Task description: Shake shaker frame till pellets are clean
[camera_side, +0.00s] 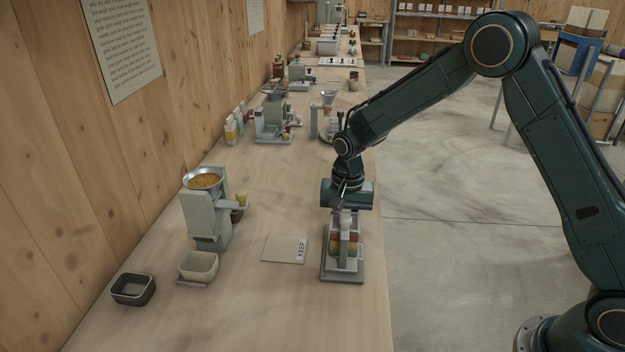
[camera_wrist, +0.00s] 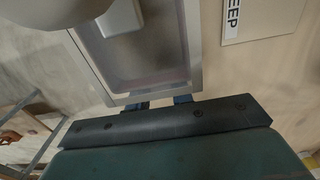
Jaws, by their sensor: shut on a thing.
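The shaker frame (camera_side: 342,268) is a grey stand with a flat base at the table's right edge, with red and yellow colour showing inside it. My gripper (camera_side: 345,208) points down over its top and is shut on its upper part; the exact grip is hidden. In the wrist view the shaker frame (camera_wrist: 193,50) shows as a grey rim around a darker inside. My gripper's fingertips (camera_wrist: 160,101) are mostly hidden there. Orange-brown pellets (camera_side: 203,181) lie in the metal bowl of a pale green mixer (camera_side: 206,220). Pellets inside the frame cannot be made out.
A card marked KEEP (camera_side: 285,249) lies left of the frame. A cream bin (camera_side: 198,267) stands below the mixer, and a dark bin (camera_side: 133,289) is at the front left. More machines and bottles (camera_side: 234,126) stand farther back. The table's front middle is clear.

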